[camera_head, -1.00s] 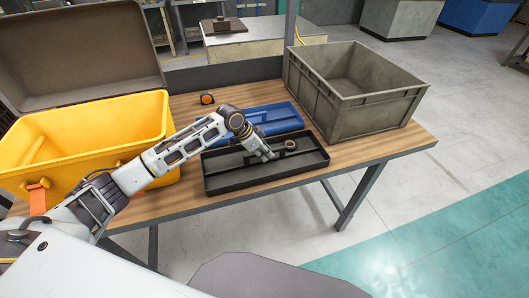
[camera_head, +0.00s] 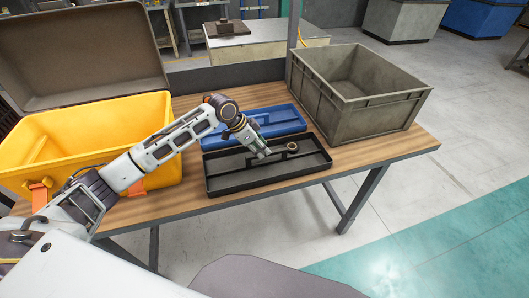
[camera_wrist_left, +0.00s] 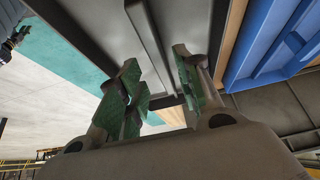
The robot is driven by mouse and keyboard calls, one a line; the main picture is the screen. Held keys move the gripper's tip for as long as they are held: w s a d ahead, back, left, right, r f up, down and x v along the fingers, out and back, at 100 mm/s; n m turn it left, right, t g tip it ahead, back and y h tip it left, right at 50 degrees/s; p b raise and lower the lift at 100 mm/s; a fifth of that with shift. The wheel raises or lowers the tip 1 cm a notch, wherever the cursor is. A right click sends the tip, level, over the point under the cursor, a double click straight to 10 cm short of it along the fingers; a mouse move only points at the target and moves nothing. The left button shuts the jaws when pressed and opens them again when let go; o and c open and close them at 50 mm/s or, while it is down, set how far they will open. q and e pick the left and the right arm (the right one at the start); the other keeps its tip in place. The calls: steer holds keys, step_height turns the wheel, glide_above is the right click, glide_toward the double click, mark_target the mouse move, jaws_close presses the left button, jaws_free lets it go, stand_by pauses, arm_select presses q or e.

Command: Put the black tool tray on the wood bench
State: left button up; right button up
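The black tool tray (camera_head: 225,185) lies flat on the wood bench (camera_head: 375,152), along its front edge. A small ring-shaped part (camera_head: 292,147) sits in the tray's right part. My left gripper (camera_head: 262,153) points down over the middle of the tray, left of the ring-shaped part. In the left wrist view, its two green-padded fingers (camera_wrist_left: 158,88) are apart with no object held between them. The dark tray (camera_wrist_left: 85,22) with a raised rib fills the upper part of that view. Whether the fingertips touch the tray is unclear. My right gripper is not in view.
A blue tray (camera_head: 270,118) lies just behind the black one. A grey crate (camera_head: 375,112) stands on the bench's right end. An open yellow toolbox (camera_head: 85,150) stands at left under my arm. A small orange and black item (camera_head: 207,98) lies behind.

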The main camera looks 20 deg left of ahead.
arm_select(q)
steer(key=shift+v, duration=3.5)
